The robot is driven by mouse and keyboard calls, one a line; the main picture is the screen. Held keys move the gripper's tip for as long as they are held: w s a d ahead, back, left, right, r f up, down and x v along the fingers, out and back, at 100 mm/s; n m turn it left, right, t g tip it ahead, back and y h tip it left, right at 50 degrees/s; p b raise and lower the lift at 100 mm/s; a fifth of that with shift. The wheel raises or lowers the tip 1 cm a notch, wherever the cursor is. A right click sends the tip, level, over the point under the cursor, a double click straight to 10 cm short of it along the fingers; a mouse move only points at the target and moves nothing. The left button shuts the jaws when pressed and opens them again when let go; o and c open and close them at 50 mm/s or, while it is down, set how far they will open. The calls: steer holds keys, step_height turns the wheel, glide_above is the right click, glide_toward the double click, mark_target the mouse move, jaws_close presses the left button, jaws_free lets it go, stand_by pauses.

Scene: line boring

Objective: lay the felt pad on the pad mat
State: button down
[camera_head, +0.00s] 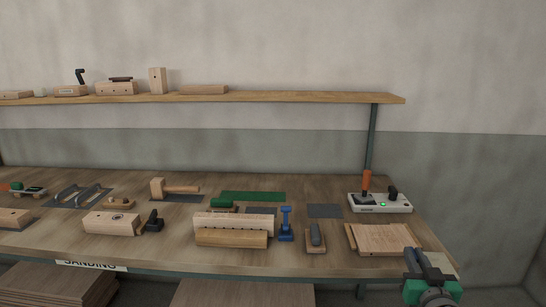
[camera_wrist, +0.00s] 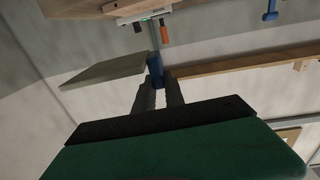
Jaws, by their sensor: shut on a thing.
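My gripper (camera_head: 425,263) is low at the right front corner of the bench, beyond the tan board. In the wrist view its dark fingers (camera_wrist: 159,92) are shut at a blue piece (camera_wrist: 155,72). A thin grey-tan slab (camera_wrist: 105,69) sits beside the fingertips and looks like the felt pad; how it joins the blue piece is unclear. A pale part of it shows by the gripper in the head view (camera_head: 442,262). A bare dark grey mat (camera_head: 325,211) lies on the bench left of the switch box, possibly the pad mat; no label shows.
The switch box (camera_head: 380,203) with an orange-handled tool stands at the back right. The tan board (camera_head: 382,239) lies before it. A sanding block (camera_head: 315,238) and a blue tool (camera_head: 286,224) stand in front of the grey mat. A shelf (camera_head: 300,97) hangs above.

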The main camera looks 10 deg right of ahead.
steer(key=w+a+f+n+y+p, duration=0.1)
steer(key=w+a+n+y+p, duration=0.1)
steer(key=a, duration=0.8)
steer(key=w+a+f+n+y+p, duration=0.1)
steer(key=w+a+n+y+p, duration=0.1)
steer(key=a+y, duration=0.4)
steer(key=w+a+f+n+y+p, duration=0.1)
steer(key=w+a+n+y+p, duration=0.1)
steer(key=a, duration=1.4)
steer(key=w+n+y, duration=0.1)
steer(key=w+y, duration=0.1)
steer(key=w, duration=0.1)
steer(key=shift+w+n+t, duration=0.3)
steer(key=shift+n, duration=0.1)
